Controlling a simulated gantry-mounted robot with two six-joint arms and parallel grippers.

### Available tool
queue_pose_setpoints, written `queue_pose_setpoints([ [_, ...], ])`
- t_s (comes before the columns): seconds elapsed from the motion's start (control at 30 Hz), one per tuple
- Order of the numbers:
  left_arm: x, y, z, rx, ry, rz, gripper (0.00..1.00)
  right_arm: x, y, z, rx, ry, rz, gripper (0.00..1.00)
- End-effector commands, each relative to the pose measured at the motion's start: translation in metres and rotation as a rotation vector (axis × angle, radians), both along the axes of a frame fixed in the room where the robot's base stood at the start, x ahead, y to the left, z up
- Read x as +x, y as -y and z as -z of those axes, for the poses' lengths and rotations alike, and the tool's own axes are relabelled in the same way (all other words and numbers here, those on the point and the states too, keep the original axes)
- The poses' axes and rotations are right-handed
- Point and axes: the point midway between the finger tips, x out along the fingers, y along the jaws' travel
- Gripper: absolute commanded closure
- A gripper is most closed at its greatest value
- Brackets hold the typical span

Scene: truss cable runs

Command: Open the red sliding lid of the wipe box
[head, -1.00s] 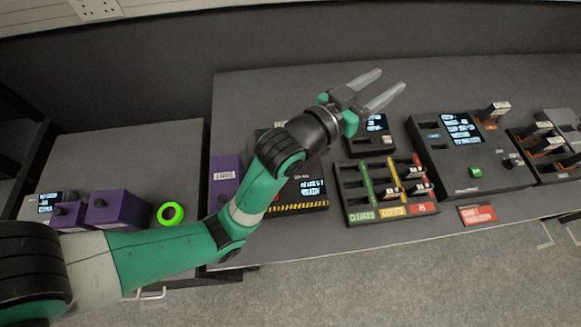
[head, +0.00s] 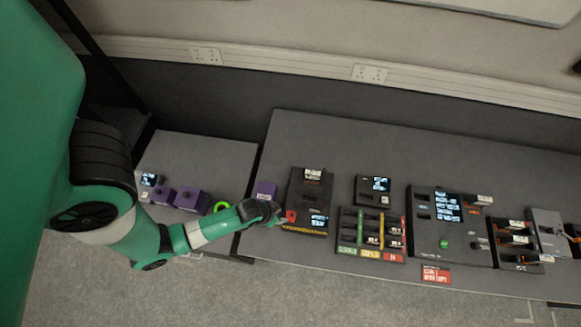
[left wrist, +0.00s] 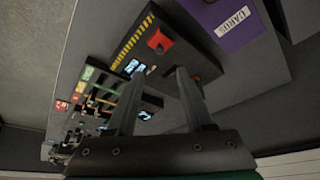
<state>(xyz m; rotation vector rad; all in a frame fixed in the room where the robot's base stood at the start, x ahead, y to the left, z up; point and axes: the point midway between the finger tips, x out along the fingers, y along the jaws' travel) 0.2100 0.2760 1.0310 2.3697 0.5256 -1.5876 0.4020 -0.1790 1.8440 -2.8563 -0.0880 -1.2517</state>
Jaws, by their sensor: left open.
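The wipe box (head: 310,190) is a dark box with a screen and a yellow-black striped front edge. It stands near the left end of the long bench. Its red lid (head: 291,216) is at its front left corner and looks closed. In the left wrist view the red lid (left wrist: 160,41) lies just beyond my fingertips, beside the striped edge. My left gripper (head: 281,221) is at the box's front left corner. In the left wrist view its two fingers (left wrist: 159,73) are spread apart with nothing between them. My right gripper is not in view.
A purple box (head: 265,190) labelled cards sits left of the wipe box. A colored sorting rack (head: 371,235), a small screen unit (head: 375,190) and a large console (head: 450,225) stand to its right. A green ring (head: 222,206) lies on the left bench.

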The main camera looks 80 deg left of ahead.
Motion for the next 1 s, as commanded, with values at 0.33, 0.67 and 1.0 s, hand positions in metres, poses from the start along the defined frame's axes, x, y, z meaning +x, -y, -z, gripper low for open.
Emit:
queue_pose_setpoints([
  [0.33,0.020,-0.009,0.055,0.000,0.000,0.001,0.48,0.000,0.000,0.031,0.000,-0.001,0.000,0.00],
  [0.67,0.040,-0.018,0.105,0.000,0.002,0.001,0.48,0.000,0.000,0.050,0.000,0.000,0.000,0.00],
  [1.0,0.042,-0.019,0.107,0.001,0.003,0.001,0.51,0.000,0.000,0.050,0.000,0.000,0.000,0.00],
])
